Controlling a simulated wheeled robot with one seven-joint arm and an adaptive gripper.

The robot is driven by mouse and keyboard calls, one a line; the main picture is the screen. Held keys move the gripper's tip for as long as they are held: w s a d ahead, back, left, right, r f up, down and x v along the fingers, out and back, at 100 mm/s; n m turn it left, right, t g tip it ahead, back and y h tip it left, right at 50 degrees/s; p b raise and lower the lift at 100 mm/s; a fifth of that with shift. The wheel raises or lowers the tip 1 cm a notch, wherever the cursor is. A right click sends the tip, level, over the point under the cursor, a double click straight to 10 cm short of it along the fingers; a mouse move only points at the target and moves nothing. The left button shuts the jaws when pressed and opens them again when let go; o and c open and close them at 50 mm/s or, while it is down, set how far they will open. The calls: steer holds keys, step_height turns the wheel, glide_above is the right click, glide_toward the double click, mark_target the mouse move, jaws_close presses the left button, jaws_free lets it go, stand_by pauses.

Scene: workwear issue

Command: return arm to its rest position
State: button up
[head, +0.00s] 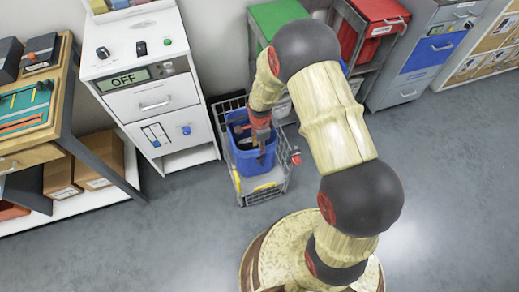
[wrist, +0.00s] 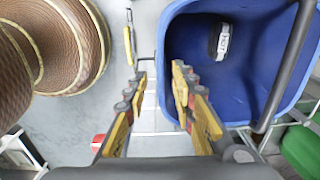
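My arm (head: 335,115) reaches out from my base and bends down toward a blue bin (head: 255,160). My gripper (head: 260,128) is at the bin's upper part in the head view. In the wrist view my gripper (wrist: 158,88) has its two fingers apart, with nothing between them. The blue bin (wrist: 180,100) fills the upper right there, and the right finger overlaps its near left edge. A dark item with a white label (wrist: 222,42) lies inside the bin, apart from the fingers.
The bin stands in a wire basket cart (head: 268,190). A white cabinet (head: 150,85) with an OFF display is to its left, a workbench (head: 30,130) farther left. Green (head: 277,18) and red (head: 378,25) containers stand behind. The floor (head: 450,170) to the right is clear.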

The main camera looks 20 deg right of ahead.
step_height(320, 180, up, 8)
steer(key=shift+f, duration=0.15)
stand_by(0.3)
